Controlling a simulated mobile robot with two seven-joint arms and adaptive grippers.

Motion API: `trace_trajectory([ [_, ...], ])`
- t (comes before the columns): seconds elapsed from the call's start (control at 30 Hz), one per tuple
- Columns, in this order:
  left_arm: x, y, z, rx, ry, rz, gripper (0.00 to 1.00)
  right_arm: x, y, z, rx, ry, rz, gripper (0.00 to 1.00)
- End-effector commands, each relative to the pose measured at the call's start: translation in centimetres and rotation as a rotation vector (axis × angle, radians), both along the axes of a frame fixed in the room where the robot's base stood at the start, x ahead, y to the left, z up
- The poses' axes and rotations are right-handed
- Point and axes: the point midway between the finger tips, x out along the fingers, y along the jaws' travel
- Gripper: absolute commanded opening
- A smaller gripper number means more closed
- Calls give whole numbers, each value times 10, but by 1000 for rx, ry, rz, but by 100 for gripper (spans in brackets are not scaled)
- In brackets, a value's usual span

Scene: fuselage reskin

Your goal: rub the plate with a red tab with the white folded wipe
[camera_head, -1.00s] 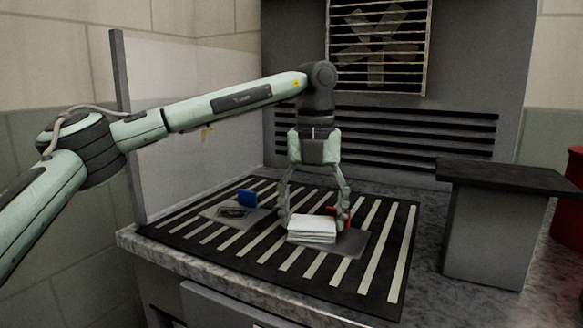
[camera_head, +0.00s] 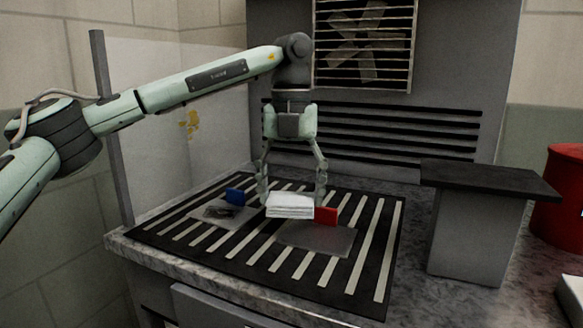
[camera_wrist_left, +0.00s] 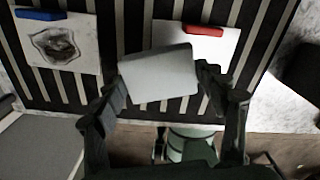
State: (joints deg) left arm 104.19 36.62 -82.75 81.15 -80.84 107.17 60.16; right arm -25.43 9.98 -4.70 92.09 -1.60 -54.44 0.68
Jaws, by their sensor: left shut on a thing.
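My left gripper (camera_head: 291,188) is shut on the white folded wipe (camera_head: 290,207), which lies flat between its fingers, seemingly raised above the plates. In the left wrist view the wipe (camera_wrist_left: 158,77) is pinched between the fingertips. The plate with a red tab (camera_head: 315,239) lies on the striped mat, with its red tab (camera_head: 326,216) standing at its far edge. Its visible surface looks plain and grey, without a clear mark. The wipe covers part of this plate in the left wrist view (camera_wrist_left: 205,45). My right gripper is not in view.
A plate with a blue tab (camera_head: 212,211) lies left on the striped mat (camera_head: 268,268) and bears a dark smudge, clear in the left wrist view (camera_wrist_left: 58,44). A dark-topped grey stand (camera_head: 475,235) and a red drum (camera_head: 557,200) are at the right. A clear panel stands at the left.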

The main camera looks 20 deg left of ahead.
Motion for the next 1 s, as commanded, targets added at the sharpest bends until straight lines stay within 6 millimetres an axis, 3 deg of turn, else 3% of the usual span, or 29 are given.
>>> trace_trajectory([
  [0.2,-1,0,14,-1,-1,-4,44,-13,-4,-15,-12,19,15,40],
  [0.5,-6,2,35,-1,0,-10,44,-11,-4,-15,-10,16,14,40],
  [1.0,-6,2,36,-1,0,-10,44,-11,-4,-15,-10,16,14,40],
])
